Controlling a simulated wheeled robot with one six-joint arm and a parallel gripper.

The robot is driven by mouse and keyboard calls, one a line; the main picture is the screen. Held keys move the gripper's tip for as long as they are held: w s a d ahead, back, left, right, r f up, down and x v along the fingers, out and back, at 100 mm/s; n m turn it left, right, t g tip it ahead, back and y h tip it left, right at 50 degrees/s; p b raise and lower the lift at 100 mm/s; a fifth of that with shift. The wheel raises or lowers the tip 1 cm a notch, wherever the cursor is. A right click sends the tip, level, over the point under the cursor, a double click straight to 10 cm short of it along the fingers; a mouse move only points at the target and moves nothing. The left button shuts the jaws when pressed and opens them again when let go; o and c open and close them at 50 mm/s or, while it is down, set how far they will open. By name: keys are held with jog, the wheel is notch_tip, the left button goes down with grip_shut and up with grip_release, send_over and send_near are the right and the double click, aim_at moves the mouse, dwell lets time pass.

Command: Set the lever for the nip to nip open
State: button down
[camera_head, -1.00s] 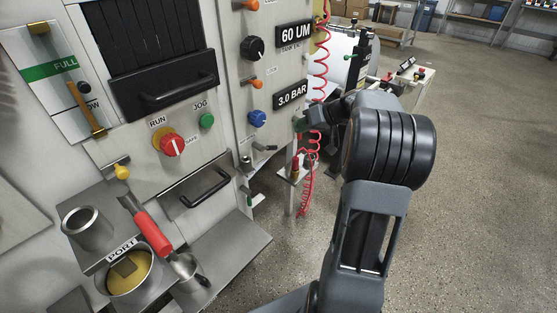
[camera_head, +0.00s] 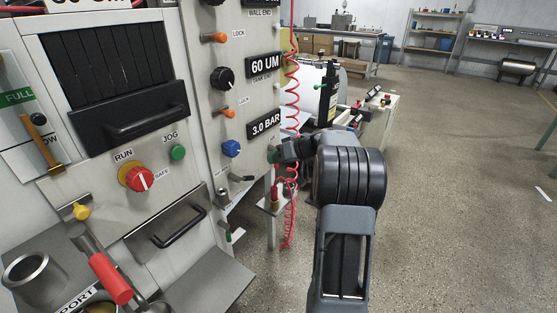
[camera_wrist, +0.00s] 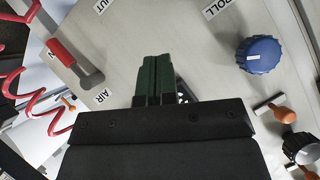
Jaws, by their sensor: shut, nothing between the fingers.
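My gripper (camera_head: 274,155) is at the right edge of the machine's front panel, beside the 3.0 BAR display (camera_head: 264,125). In the wrist view its green fingers (camera_wrist: 154,82) are closed together and empty, in front of the pale panel. A red-handled lever (camera_wrist: 62,54) on a metal arm is to their left, apart from them, near the letters AIR. In the head view, a small lever with a dark grip (camera_head: 241,178) sits below the blue knob (camera_head: 231,148). No label reading nip is legible, so I cannot tell which lever is the nip lever.
The blue knob also shows in the wrist view (camera_wrist: 261,54), with an orange-ended lock lever (camera_wrist: 277,112) below it. A red coiled hose (camera_head: 290,185) hangs close to my gripper. A red-handled tool (camera_head: 110,278) lies at lower left.

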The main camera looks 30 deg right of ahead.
jog(key=w+a+f+b, duration=0.2)
jog(key=w+a+f, duration=0.1)
jog(key=a+f, duration=0.2)
jog(key=shift+w+a+f, duration=0.2)
jog(key=shift+a+f, duration=0.05)
jog(key=shift+f, duration=0.3)
